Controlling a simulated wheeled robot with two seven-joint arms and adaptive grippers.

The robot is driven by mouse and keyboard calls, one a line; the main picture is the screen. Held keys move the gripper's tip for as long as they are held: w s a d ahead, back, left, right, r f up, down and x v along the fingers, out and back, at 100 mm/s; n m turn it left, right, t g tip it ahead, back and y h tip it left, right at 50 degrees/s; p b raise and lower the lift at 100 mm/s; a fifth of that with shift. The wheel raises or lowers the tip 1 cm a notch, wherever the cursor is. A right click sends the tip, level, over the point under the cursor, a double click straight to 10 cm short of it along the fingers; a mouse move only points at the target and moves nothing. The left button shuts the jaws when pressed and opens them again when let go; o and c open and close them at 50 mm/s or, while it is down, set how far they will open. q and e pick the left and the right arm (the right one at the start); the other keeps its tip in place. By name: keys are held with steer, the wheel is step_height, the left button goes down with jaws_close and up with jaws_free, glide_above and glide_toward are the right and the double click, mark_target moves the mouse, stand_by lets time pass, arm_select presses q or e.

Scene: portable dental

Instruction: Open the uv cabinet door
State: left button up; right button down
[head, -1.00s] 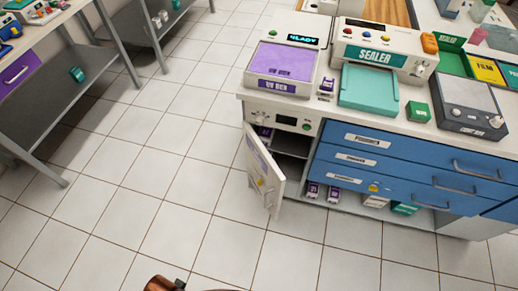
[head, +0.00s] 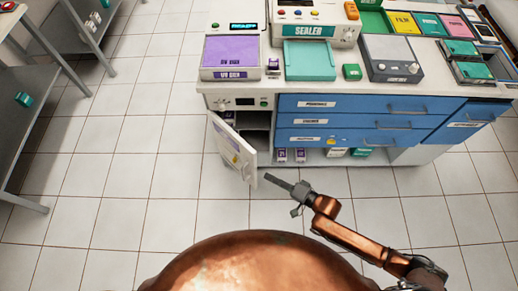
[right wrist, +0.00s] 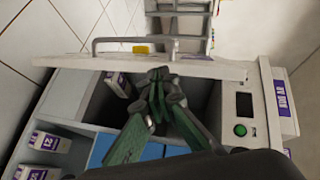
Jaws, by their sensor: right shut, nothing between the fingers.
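The uv cabinet (head: 238,104) is the white unit at the left end of the counter. Its white door (head: 231,150) is swung partly open, and a dark interior shows behind it. In the right wrist view the door (right wrist: 185,67) spans the top, with a grey bar handle (right wrist: 150,41) on its outer face. My right gripper (head: 268,178) is just right of the door's free edge. In the right wrist view its fingers (right wrist: 158,75) are closed together and empty, with tips near the door's inner side; contact is unclear. My left gripper is out of view.
Blue drawers (head: 350,118) stand right of the cabinet, with small boxes (head: 290,155) on a low shelf below. A purple uv bin (head: 230,52) and teal tray (head: 309,60) sit on the counter. The tiled floor left of the door is clear.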

steer(key=w+d+r+m+t+y+p, duration=0.1)
steer(key=w+d+r, duration=0.2)
steer(key=r, duration=0.2)
steer(key=w+d+r+m+y+p, duration=0.1)
steer(key=w+d+r, duration=0.2)
steer(key=r, duration=0.2)
arm_select(q)
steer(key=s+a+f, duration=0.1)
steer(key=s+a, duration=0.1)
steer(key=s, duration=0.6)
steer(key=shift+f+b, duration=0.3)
steer(key=shift+b, duration=0.05)
arm_select(e)
steer(key=w+a, duration=0.2)
steer(key=a, duration=0.8)
steer(key=shift+w+a+r, duration=0.2)
steer(key=shift+w+a, duration=0.15)
steer(key=shift+a, duration=0.05)
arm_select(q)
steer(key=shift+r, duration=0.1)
